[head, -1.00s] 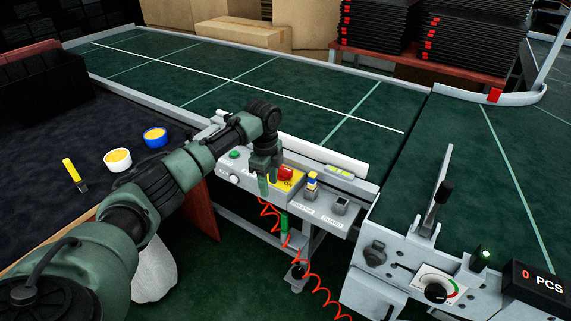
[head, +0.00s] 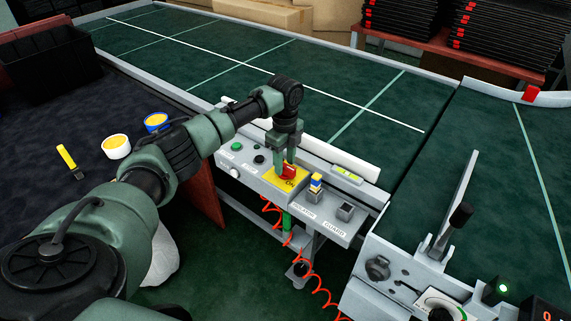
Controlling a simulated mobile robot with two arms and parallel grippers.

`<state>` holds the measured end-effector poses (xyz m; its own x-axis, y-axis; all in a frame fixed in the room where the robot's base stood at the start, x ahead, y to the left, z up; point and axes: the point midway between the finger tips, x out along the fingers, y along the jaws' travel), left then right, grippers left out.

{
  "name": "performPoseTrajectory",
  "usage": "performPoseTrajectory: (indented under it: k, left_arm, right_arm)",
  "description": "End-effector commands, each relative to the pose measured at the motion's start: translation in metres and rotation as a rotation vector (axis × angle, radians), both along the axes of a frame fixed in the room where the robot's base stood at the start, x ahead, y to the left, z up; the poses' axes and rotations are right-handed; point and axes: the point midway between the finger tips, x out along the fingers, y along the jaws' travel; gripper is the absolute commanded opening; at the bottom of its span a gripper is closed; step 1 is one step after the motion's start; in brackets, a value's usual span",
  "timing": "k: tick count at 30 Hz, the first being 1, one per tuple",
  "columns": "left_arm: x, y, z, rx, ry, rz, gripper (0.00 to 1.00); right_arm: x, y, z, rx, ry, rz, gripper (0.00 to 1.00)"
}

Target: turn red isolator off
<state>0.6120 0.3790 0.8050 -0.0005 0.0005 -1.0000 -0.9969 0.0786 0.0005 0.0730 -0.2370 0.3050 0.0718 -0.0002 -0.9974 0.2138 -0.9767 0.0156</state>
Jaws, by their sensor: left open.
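The red isolator (head: 289,170) is a small red knob on a yellow plate (head: 277,181) marked ON, on the grey control panel along the front of the conveyor. My left gripper (head: 287,164) points down over it, with its fingers around or just beside the knob. It is open; whether a finger touches the knob cannot be told. The fingers partly hide the knob and the plate. My right gripper is not in view.
Left of the plate the panel has a green button (head: 237,146) and a black button (head: 259,159). A red coiled cable (head: 306,268) hangs below. The green conveyor belt (head: 330,95) is clear.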

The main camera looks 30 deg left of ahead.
Motion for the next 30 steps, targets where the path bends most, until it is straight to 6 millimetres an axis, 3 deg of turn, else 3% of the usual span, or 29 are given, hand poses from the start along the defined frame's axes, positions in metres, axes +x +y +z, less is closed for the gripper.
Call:
performPoseTrajectory:
  k: [4,13,18,30]
  left_arm:
    - [0.000,0.000,-0.012,0.000,0.000,0.000,0.42]
    - [0.000,0.000,-0.015,0.000,-0.002,0.000,0.42]
    - [0.000,0.000,-0.015,0.000,-0.002,0.000,0.00]
    - [0.000,-0.001,-0.013,-0.002,0.000,0.050,0.00]
  right_arm:
    - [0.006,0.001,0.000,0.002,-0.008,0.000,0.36]
    - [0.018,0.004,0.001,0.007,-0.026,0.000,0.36]
    - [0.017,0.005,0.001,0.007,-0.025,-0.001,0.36]
    - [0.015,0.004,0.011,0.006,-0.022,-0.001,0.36]
